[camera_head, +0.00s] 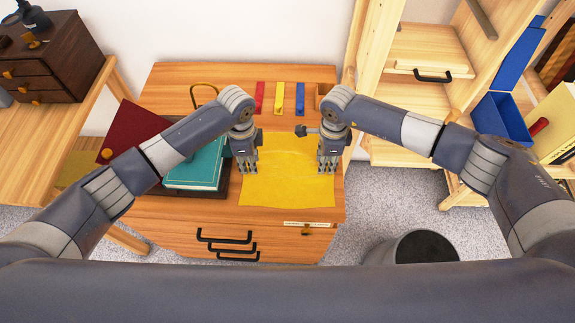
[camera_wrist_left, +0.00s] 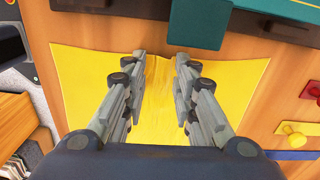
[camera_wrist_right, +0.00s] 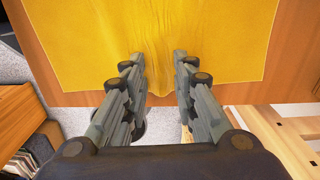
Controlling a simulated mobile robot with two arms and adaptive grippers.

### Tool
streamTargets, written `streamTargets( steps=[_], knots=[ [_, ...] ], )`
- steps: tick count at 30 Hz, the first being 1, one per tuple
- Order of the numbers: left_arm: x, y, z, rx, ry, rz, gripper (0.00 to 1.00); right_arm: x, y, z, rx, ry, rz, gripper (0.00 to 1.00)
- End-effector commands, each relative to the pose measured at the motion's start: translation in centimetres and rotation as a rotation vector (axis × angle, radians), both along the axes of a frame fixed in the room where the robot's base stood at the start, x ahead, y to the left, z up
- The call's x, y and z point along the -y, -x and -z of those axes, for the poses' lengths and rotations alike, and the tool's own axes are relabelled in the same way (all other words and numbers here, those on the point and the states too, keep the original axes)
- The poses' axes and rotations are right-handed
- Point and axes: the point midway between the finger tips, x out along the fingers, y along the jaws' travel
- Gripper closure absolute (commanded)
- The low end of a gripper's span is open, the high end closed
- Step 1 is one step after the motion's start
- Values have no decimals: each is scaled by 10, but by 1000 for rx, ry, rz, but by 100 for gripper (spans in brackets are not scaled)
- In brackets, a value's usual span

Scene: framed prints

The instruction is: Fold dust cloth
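The yellow dust cloth (camera_head: 287,190) lies spread out on the wooden desk top, its front edge near the desk's front. My left gripper (camera_head: 246,172) points down at the cloth's left side, and my right gripper (camera_head: 327,172) points down at its right side. In the left wrist view, the fingers (camera_wrist_left: 161,54) are apart, with creased cloth (camera_wrist_left: 90,85) showing between them. In the right wrist view, the fingers (camera_wrist_right: 159,55) are also apart, with a crease in the cloth (camera_wrist_right: 225,45) between them. I cannot tell whether the fingertips touch the cloth.
A teal book (camera_head: 196,165) lies in a dark tray left of the cloth, beside a dark red book (camera_head: 130,135). Red (camera_head: 260,97), yellow (camera_head: 279,97) and blue (camera_head: 300,98) strips lie behind the cloth. A dark bin (camera_head: 412,250) stands at the front right.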

Motion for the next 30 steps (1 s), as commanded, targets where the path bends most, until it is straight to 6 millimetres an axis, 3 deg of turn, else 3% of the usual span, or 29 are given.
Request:
streamTargets(
  steps=[6,30],
  knots=[
    [0,1,3,-2,-1,0,100,0,0,2,0,0,0,100],
    [-1,1,4,-2,-2,-1,100,1,1,3,-2,2,1,100]
  ],
)
